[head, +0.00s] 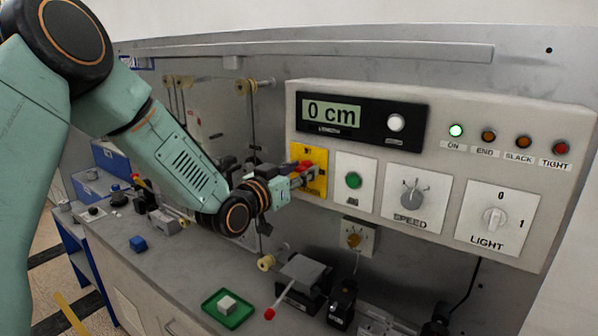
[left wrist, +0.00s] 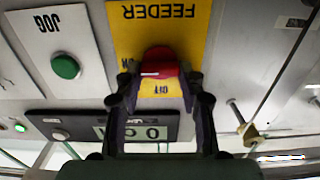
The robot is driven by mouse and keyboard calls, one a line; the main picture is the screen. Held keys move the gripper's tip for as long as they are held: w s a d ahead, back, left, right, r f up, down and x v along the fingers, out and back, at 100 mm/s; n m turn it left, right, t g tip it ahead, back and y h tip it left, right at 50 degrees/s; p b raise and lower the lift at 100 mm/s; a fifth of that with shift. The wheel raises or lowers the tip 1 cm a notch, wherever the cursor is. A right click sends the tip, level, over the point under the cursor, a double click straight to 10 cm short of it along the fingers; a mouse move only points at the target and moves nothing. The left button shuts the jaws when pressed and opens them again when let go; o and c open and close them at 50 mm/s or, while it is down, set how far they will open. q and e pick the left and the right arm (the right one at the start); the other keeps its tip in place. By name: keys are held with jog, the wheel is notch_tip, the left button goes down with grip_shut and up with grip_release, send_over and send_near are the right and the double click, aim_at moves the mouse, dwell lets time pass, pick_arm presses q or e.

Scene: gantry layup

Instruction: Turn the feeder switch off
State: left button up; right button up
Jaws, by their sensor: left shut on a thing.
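The feeder switch is a red knob on a yellow plate (head: 320,160), at the left end of the grey control panel in the head view. In the left wrist view the red knob (left wrist: 160,65) sits on the yellow FEEDER plate (left wrist: 158,22), seen upside down, with a white mark on the knob's face. My left gripper (head: 303,174) reaches the knob from the left. Its fingers (left wrist: 160,82) are shut on the knob, one on each side. The knob's exact setting is hard to read. My right gripper is not in view.
Beside the plate are the green JOG button (head: 353,180), SPEED dial (head: 411,192) and LIGHT switch (head: 493,218). The display (head: 331,115) reads 0 cm and the ON lamp (head: 456,130) glows. Below, a green tray (head: 247,313) and small machines crowd the bench.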

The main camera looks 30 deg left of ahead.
pick_arm(q)
jog(key=c, duration=0.5)
jog(key=n+b, duration=0.1)
jog(key=n, duration=0.3)
jog(key=shift+a+f+b, duration=0.1)
jog(key=shift+f+b, duration=0.05)
jog(key=shift+b, duration=0.2)
jog(key=n+b, duration=0.1)
jog(key=n, duration=0.2)
jog(key=shift+n, duration=0.3)
jog(key=n+b, duration=0.1)
jog(key=n, duration=0.4)
jog(key=shift+a+f+b, duration=0.1)
jog(key=shift+b, duration=0.25)
jog(key=n+b, duration=0.1)
jog(key=n, duration=0.4)
jog(key=shift+f, duration=0.1)
jog(key=shift+n, duration=0.3)
